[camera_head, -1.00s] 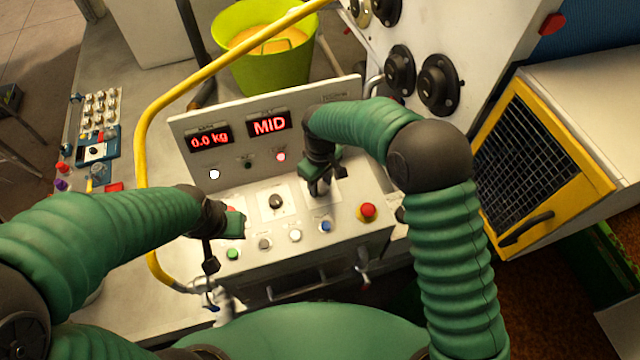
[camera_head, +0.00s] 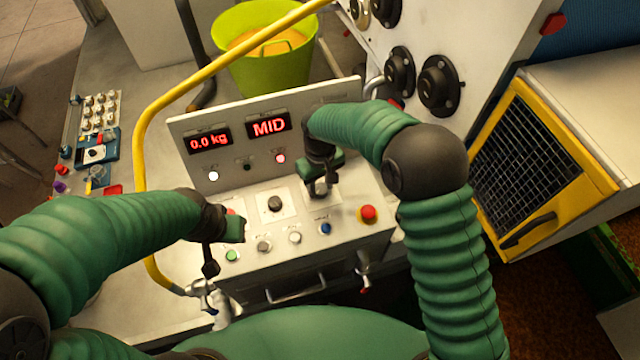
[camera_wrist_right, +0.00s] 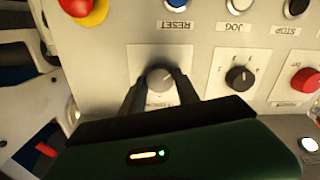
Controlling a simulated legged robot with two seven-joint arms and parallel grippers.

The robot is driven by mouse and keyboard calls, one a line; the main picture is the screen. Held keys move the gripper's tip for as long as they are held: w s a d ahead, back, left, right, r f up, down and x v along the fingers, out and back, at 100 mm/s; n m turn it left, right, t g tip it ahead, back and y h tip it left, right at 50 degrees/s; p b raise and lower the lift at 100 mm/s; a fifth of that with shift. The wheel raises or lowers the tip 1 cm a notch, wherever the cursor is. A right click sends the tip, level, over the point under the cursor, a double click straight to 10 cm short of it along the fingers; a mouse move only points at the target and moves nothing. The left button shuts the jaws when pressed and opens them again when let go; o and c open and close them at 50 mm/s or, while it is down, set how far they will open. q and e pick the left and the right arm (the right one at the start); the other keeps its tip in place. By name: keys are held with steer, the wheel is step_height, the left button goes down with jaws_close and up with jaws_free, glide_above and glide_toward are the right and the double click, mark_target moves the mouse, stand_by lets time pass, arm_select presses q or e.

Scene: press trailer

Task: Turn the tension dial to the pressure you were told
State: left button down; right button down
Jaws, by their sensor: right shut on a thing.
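The tension dial (camera_wrist_right: 160,77) is a dark round knob on a white plate with a partly covered label, in the right wrist view. My right gripper (camera_wrist_right: 160,86) has a finger on each side of it and is shut on it. In the head view my right gripper (camera_head: 320,188) points down onto the sloped console and hides the dial.
A second black knob (camera_head: 275,203) sits left of my right gripper. A red stop button (camera_head: 368,213) is to its right. Green, grey, white and blue buttons line the console's front. A yellow rail (camera_head: 147,150) curves along the left; a lime bucket (camera_head: 262,55) stands behind.

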mark_target(320, 188)
steer(key=c, duration=1.1)
jaws_free()
steer(key=shift+w+r, duration=0.15)
steer(key=shift+c, duration=0.2)
steer(key=shift+o, duration=1.2)
arm_select(q)
steer(key=shift+f, duration=0.25)
arm_select(e)
steer(key=shift+r, duration=0.35)
arm_select(q)
steer(key=b+x, duration=0.2)
steer(key=b, duration=0.1)
steer(key=shift+s+f, duration=0.2)
steer(key=shift+f, duration=0.15)
arm_select(e)
step_height(320, 188, up, 16)
steer(key=shift+f, duration=0.15)
